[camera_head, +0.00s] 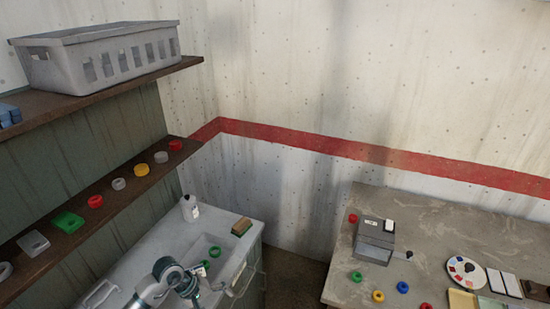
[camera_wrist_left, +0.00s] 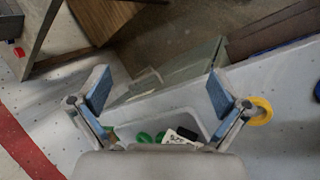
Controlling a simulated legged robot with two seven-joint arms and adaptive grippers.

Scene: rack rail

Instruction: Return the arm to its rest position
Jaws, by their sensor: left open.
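My left arm comes in at the bottom of the head view, with my left gripper (camera_head: 195,283) low over the sink counter (camera_head: 225,222). In the left wrist view my left gripper (camera_wrist_left: 160,92) has its two blue-padded fingers spread wide, with nothing between them. Green rings (camera_wrist_left: 150,137) and a white label with dark print (camera_wrist_left: 180,136) show below the gripper, partly hidden by its body. In the head view a green ring (camera_head: 215,252) lies in the basin. My right gripper is not in view.
A shelf (camera_head: 130,188) with colored rings and a grey crate (camera_head: 100,57) above stand at left. A white bottle (camera_head: 189,208) and a brown-topped block (camera_head: 242,227) sit on the counter. The table (camera_head: 440,225) at right holds a grey device (camera_head: 374,242) and rings.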

